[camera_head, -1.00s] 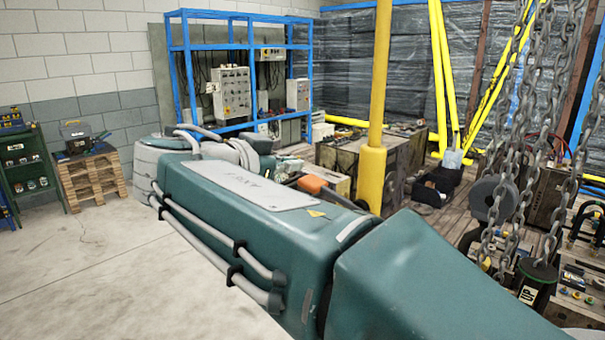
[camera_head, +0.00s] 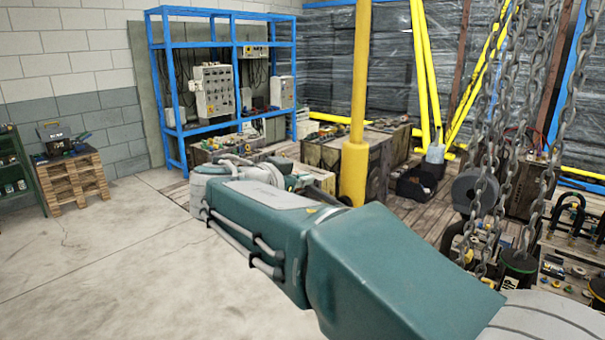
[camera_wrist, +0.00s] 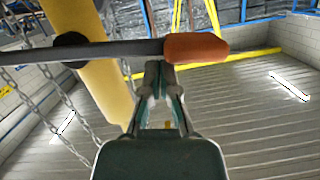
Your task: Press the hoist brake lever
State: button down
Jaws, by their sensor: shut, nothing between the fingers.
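The lever shows in the wrist view as a dark bar (camera_wrist: 110,50) with an orange-red grip (camera_wrist: 197,47) at its right end. It crosses in front of a yellow post (camera_wrist: 110,95). My gripper (camera_wrist: 162,70) points up the wrist view, its fingers together and empty. The fingertips lie just below the bar, near where the grip begins; I cannot tell whether they touch it. In the head view the yellow post (camera_head: 357,165) stands behind my arm. My arm hides the orange grip there, and my fingertips are not distinguishable.
Hanging chains (camera_head: 540,130) and a dark bench with tools are close on the right. A blue rack (camera_head: 168,100) with control boxes stands behind, and a wooden pallet stack (camera_head: 75,180) at the left. The concrete floor (camera_head: 110,270) at left front is clear.

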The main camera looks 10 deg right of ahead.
jog(key=shift+w+a+f+n, duration=0.1)
jog(key=shift+f+n, duration=0.25)
jog(key=shift+n, duration=0.05)
dwell(0.4)
jog(key=shift+w+a+f+n+g+h, duration=0.15)
jog(key=shift+f+n+g, duration=0.1)
jog(key=shift+f+n, duration=0.3)
jog(key=shift+w+f+n+g+h, duration=0.15)
jog(key=shift+f+n+g, duration=0.1)
jog(key=shift+f+n, duration=0.25)
jog(key=shift+s+f+n+g+h, duration=0.1)
jog(key=shift+f+n+g+h, duration=0.35)
jog(key=shift+f+n, duration=1.05)
jog(key=shift+r, duration=0.1)
